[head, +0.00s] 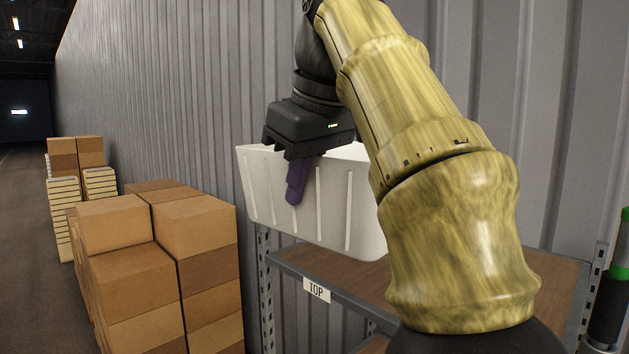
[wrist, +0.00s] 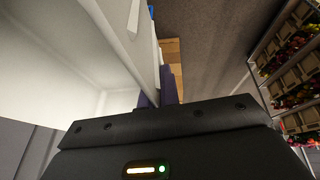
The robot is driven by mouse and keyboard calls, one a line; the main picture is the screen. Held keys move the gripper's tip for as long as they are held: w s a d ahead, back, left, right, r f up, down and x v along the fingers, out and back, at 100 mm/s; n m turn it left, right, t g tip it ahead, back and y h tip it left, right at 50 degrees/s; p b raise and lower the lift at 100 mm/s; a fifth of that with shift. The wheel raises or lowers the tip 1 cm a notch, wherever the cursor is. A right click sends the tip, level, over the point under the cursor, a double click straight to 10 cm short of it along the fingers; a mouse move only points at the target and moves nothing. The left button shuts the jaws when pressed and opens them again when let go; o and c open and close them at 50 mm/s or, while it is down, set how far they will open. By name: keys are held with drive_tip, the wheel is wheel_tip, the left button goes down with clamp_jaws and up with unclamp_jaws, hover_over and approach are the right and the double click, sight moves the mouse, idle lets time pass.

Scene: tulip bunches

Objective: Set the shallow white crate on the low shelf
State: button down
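The white crate (head: 335,205), with upright ribs on its side, is in front of the corrugated wall. It appears held above the upper board (head: 345,275) of a metal rack, whose front edge carries a "TOP" label (head: 317,291). My gripper (head: 297,180) comes down over the crate's near wall, with one purple finger outside it. In the wrist view, the purple fingers (wrist: 160,90) straddle the wall of the crate (wrist: 70,50), which looks empty where visible. A sliver of a lower board (head: 373,345) shows below; the rest is hidden. My arm covers the crate's right end.
Stacked cardboard boxes (head: 160,250) stand left of the rack, close to its upright post (head: 266,285). A black and green post (head: 615,285) is at the right edge. The wrist view shows shelves of flowers (wrist: 295,70) across a clear grey floor.

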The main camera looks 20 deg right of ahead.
drive_tip(key=shift+a, duration=0.2)
drive_tip(key=shift+s, duration=0.1)
drive_tip(key=s+a, duration=0.3)
drive_tip(key=a, duration=0.5)
drive_tip(key=shift+s+a+p, duration=0.15)
drive_tip(key=shift+s+p, duration=0.05)
drive_tip(key=shift+p, duration=0.1)
idle(0.3)
drive_tip(key=a, duration=0.1)
drive_tip(key=s+a, duration=0.1)
drive_tip(key=a+p, duration=0.1)
drive_tip(key=shift+s+a, duration=0.25)
drive_tip(key=shift+a, duration=0.05)
drive_tip(key=shift+w, duration=0.1)
